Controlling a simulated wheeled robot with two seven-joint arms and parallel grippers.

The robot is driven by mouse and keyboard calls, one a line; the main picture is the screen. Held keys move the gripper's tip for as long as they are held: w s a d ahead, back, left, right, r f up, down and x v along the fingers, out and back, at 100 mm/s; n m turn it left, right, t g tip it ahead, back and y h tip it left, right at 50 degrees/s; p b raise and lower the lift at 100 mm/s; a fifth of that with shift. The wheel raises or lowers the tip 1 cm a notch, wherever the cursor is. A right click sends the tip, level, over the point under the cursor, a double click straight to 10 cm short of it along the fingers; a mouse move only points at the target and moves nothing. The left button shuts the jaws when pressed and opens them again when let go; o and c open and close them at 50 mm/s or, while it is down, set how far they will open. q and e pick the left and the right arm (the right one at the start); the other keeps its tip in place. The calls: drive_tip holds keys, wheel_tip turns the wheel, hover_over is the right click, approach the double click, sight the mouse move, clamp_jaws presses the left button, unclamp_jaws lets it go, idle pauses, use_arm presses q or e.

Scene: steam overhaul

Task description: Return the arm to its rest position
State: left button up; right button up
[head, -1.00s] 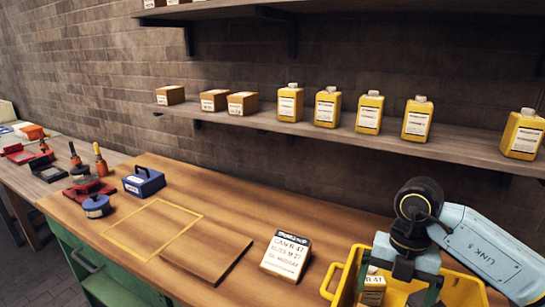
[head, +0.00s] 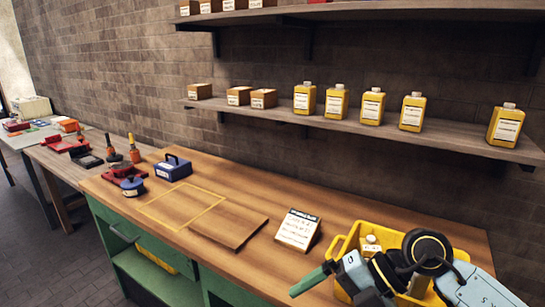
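My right arm comes in from the lower right. Its gripper (head: 311,280) now points left, in front of the yellow crate (head: 388,233), with green fingers seen nearly edge-on. I cannot tell whether they are open or shut; nothing shows held between them. A yellow bottle with a white cap (head: 371,243) stands inside the crate, apart from the gripper. My arm hides the crate's front and much of its inside. My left gripper is not in view.
A sign (head: 298,229) stands on the wooden bench left of the crate. A brown board (head: 229,222) and a yellow-outlined square (head: 180,206) lie farther left. A blue box (head: 173,168) stands behind the square. Several yellow bottles (head: 371,106) and small boxes line the shelf (head: 290,115).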

drive_tip(key=a+r+m+t+y, duration=0.2)
drive_tip(key=a+r+t+y, duration=0.1)
drive_tip(key=a+r+y, duration=0.45)
drive_tip(key=w+d+r+m+t, duration=0.3)
drive_tip(key=d+r+m+t, duration=0.3)
drive_tip(key=m+t, duration=0.5)
drive_tip(key=d+f+m+t+h, duration=0.4)
drive_tip(key=d+f+m+h, duration=0.9)
drive_tip(key=m+h, duration=0.4)
drive_tip(key=s+d+f+g, duration=0.2)
drive_tip(key=s+f+g, duration=1.2)
drive_tip(key=s+f, duration=0.45)
drive_tip(key=s+f+g, duration=0.1)
drive_tip(key=s+f, duration=0.1)
drive_tip(key=f, duration=1)
drive_tip(key=s+f, duration=0.3)
drive_tip(key=f, duration=1)
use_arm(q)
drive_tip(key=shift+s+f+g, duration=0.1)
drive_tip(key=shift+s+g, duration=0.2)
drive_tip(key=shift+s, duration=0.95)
use_arm(e)
drive_tip(key=s+d+f+g, duration=0.1)
drive_tip(key=s+d+f, duration=0.1)
drive_tip(key=s+f, duration=1.1)
drive_tip(key=shift+s+h, duration=0.35)
drive_tip(key=shift+s, duration=0.4)
